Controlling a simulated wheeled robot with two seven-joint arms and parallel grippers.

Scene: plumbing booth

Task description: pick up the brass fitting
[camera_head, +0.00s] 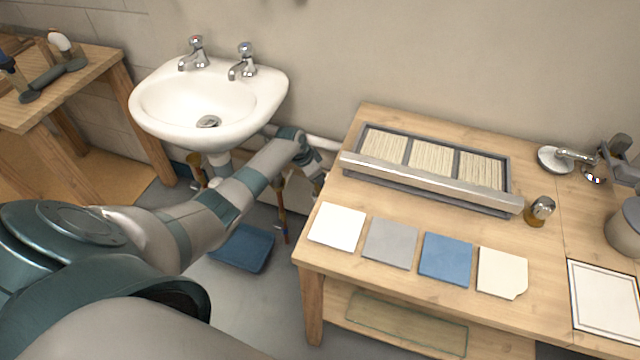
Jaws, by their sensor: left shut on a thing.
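My left arm reaches in from the left, across the front of the sink. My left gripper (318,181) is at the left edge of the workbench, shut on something. The arm and the fingers hide what it holds, so I cannot make out its shape or colour. A small piece with a chrome top and a brass-coloured base (540,211) stands on the bench at the right, well apart from the gripper. I cannot tell whether this is the brass fitting. My right gripper is not in view.
The workbench (390,278) holds a framed tray (430,190) with a metal bar along its front, and several tile samples. A white sink (165,105) hangs on the wall. Copper-coloured pipes (283,225) and a blue tray (243,247) are below it.

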